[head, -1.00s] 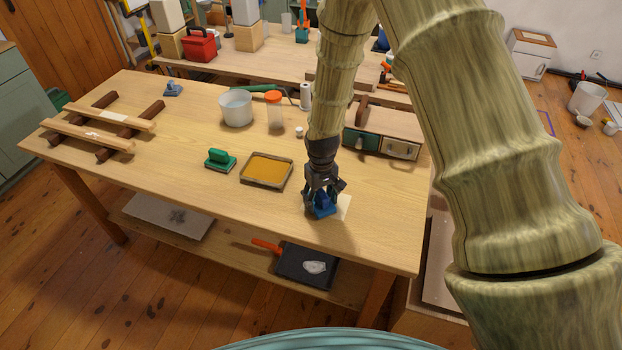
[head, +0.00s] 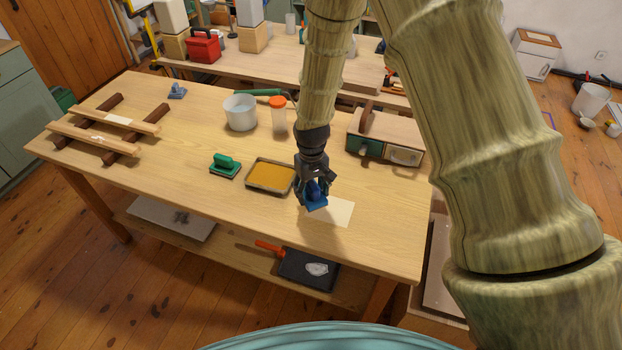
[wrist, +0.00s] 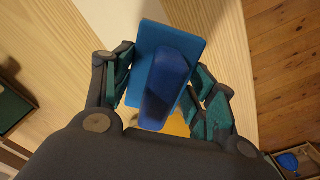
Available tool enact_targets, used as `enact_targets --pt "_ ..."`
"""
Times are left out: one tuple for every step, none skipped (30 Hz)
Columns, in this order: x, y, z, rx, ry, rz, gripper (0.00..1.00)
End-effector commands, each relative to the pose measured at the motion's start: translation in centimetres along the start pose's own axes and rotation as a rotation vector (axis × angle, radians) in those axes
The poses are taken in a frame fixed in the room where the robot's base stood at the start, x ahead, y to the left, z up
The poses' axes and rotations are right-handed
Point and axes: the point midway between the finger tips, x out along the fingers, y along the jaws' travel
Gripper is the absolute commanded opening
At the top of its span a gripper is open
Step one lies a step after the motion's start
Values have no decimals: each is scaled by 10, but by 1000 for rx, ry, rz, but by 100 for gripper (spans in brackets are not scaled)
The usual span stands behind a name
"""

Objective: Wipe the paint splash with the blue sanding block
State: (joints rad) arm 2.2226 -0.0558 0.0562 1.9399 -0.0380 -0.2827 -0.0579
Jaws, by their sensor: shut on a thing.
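My gripper (head: 313,190) is shut on a blue sanding block (head: 317,204) with a raised darker blue grip. In the wrist view the block (wrist: 190,50) sits between the fingers, flat plate outward. The block is over the front right of the workbench, at the left edge of a pale cream rectangular patch (head: 340,213). I cannot tell whether it touches the bench. An irregular whitish mark (head: 98,138) lies on the front wooden bar at the left; it looks like a paint splash, but is too small to be sure.
A mustard-coloured tray (head: 291,181) and green block (head: 225,166) stand left of my gripper. Behind are a white pot (head: 240,112), an orange-lidded jar (head: 278,115) and a drawer box (head: 404,155). Another blue tool (head: 177,91) lies far left. The front middle is clear.

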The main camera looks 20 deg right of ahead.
Motion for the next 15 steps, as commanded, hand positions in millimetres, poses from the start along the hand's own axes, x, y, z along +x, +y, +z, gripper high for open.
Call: enact_targets --pt "-8 0 0 0 1 0 22" --pt "-11 0 0 0 1 0 22" --pt "-15 0 0 1 1 0 22" --pt "-18 0 0 1 1 0 22" --pt "-20 1 0 1 1 0 22" --pt "-24 1 0 1 1 0 22" --pt "-26 1 0 1 1 0 22" --pt "-27 1 0 1 1 0 22" --pt "-28 1 0 1 1 0 22" --pt "-29 1 0 1 1 0 22" --pt "-29 1 0 1 1 0 22" --pt "-30 1 0 1 1 0 22" --pt "-29 1 0 1 1 0 22" --pt "-29 1 0 1 1 0 22" --pt "-29 1 0 1 1 0 22"
